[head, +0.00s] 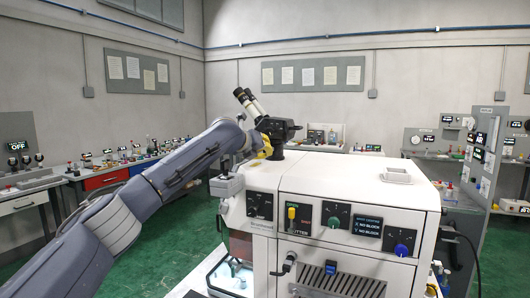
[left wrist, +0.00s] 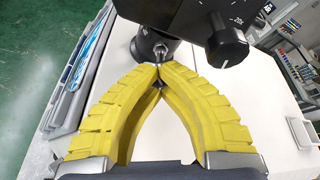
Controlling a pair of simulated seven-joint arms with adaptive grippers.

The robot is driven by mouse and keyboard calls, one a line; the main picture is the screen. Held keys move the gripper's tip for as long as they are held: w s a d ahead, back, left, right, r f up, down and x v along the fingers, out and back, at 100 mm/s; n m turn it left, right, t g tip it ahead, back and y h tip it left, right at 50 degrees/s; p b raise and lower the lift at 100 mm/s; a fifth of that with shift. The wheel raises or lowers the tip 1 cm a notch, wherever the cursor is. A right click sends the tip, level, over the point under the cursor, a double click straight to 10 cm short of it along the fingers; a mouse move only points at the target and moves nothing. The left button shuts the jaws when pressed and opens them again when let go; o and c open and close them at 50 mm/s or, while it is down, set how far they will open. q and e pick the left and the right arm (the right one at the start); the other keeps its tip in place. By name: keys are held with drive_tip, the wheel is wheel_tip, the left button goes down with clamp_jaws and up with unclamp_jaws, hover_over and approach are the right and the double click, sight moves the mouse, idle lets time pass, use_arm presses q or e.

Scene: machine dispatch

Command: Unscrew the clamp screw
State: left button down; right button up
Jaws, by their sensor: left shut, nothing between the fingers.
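A black microscope (head: 278,128) with two pale eyepiece tubes stands on top of the white machine. In the left wrist view its dark body (left wrist: 200,14) fills the top. A small metal screw, apparently the clamp screw (left wrist: 159,49), sticks out from a round black collar (left wrist: 150,45) below the body. My left gripper (left wrist: 158,68) has yellow fingers shut tip to tip just in front of the screw, with nothing between them. Whether the tips touch the screw I cannot tell. In the head view the left gripper (head: 265,150) is beside the microscope, and the screw cannot be made out.
The white machine (head: 345,175) has knobs and a switch on its front. A black graduated knob (left wrist: 228,48) sits right of the screw. A pale square fixture (head: 396,174) is on the machine's right top. The top between is clear. Workbenches line the walls.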

use_arm(q)
drive_tip(key=shift+f+n+g+h, duration=0.2)
drive_tip(key=shift+n+h, duration=0.3)
drive_tip(key=shift+n, duration=0.25)
drive_tip(key=shift+f+n+g+h, duration=0.15)
drive_tip(key=shift+n+h, duration=0.35)
drive_tip(key=shift+n, duration=0.25)
drive_tip(key=shift+d, duration=0.1)
drive_tip(key=c, duration=2.1)
unclamp_jaws()
drive_tip(key=shift+c, duration=0.2)
drive_tip(key=o, duration=0.4)
drive_tip(key=shift+d, duration=0.1)
drive_tip(key=o, duration=0.5)
drive_tip(key=shift+r, duration=0.15)
drive_tip(key=shift+o, duration=0.2)
drive_tip(key=shift+a, duration=0.2)
